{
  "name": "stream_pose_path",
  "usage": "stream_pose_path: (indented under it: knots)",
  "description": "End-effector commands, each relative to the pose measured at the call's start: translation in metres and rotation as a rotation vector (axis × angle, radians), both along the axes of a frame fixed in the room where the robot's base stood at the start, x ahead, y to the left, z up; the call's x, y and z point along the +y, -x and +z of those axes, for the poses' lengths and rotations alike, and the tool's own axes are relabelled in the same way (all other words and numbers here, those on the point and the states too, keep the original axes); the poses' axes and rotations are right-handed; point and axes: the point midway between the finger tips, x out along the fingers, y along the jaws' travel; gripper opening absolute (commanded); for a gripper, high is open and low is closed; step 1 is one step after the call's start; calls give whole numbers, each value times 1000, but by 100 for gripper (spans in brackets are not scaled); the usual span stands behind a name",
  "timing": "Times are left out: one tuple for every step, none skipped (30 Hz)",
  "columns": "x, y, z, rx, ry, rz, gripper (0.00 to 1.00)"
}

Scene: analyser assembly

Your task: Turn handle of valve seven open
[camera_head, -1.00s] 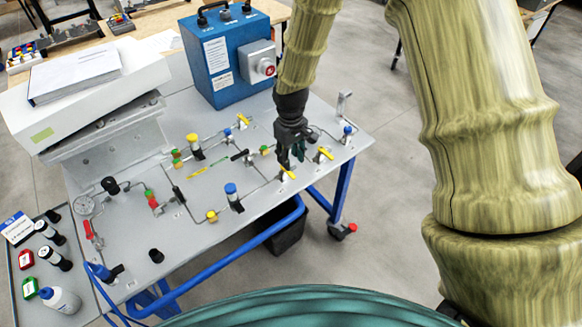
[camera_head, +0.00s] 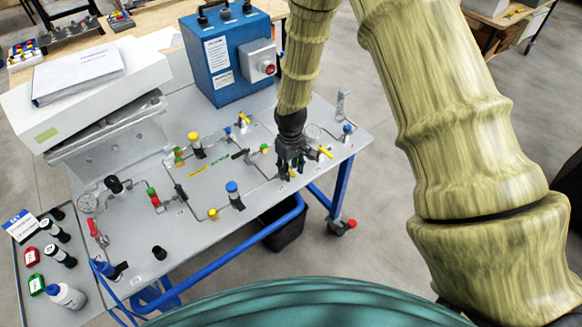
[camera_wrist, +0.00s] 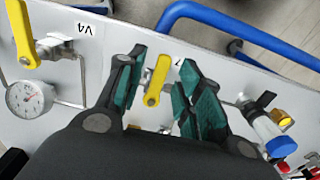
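A valve with a yellow lever handle (camera_wrist: 157,80) sits on the grey panel (camera_wrist: 62,112) in the wrist view. The white label beside it is partly hidden by a finger; a character like a 7 shows. My gripper (camera_wrist: 160,88) is open, with its teal-padded fingers on either side of the yellow handle and gaps visible between them. In the head view my gripper (camera_head: 290,174) is low over the panel's front right part and hides most of this valve. I cannot tell whether a finger touches the handle.
Another yellow-handled valve (camera_wrist: 22,35) with label V4 (camera_wrist: 86,30) and a gauge (camera_wrist: 30,98) is to the left in the wrist view. A blue-capped fitting (camera_wrist: 276,138) is to the right. A blue frame tube (camera_wrist: 235,30) runs past the panel edge. Several fittings crowd the panel.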

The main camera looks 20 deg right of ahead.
Motion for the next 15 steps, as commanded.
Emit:
stream_pose_path:
  knots:
    - [0, 0, 0, 0, 0, 0, 34]
    - [0, 0, 0, 0, 0, 0, 28]
    - [0, 0, 0, 0, 0, 0, 21]
    - [0, 0, 0, 0, 0, 0, 16]
    - [0, 0, 0, 0, 0, 0, 10]
    - [0, 0, 0, 0, 0, 0, 3]
    - [0, 0, 0, 0, 0, 0, 0]
    - [0, 0, 0, 0, 0, 0, 0]
    - [0, 0, 0, 0, 0, 0, 0]
    - [0, 0, 0, 0, 0, 0, 0]
    - [0, 0, 0, 0, 0, 0, 0]
    - [0, 0, 0, 0, 0, 1, 0]
    - [0, 0, 0, 0, 0, 2, 0]
    - [0, 0, 0, 0, 0, 5, 0]
    - [-1, 0, 0, 0, 0, 9, 0]
